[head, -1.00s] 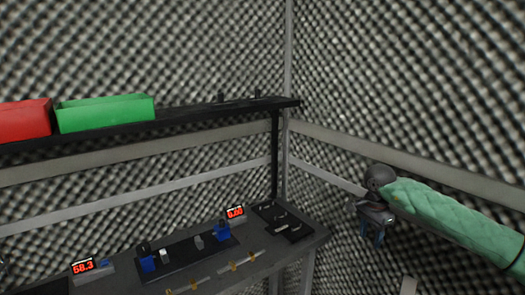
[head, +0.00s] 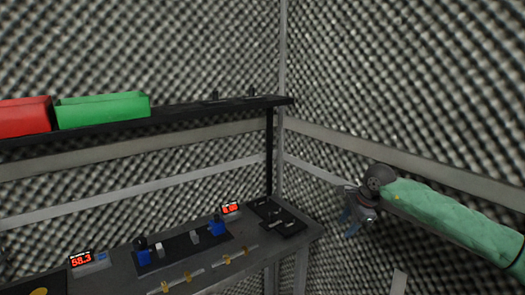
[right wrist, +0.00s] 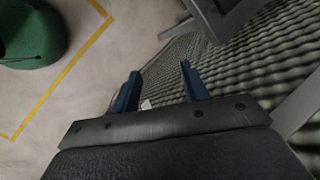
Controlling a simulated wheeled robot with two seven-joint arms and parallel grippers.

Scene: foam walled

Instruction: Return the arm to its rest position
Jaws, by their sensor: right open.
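My right arm (head: 455,212), in a green sleeve, comes in from the right edge of the head view. Its gripper (head: 352,222) hangs in front of the foam wall, to the right of the bench and apart from it. In the right wrist view the two blue fingers of the gripper (right wrist: 160,92) stand apart with nothing between them. My left gripper does not show.
A dark bench (head: 310,231) holds a black fixture (head: 190,246), blue parts and red displays (head: 81,259). A shelf (head: 200,108) above carries a red bin (head: 25,116) and a green bin (head: 103,110). Foam walls (head: 400,80) meet behind. Yellow tape (right wrist: 62,78) marks the floor.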

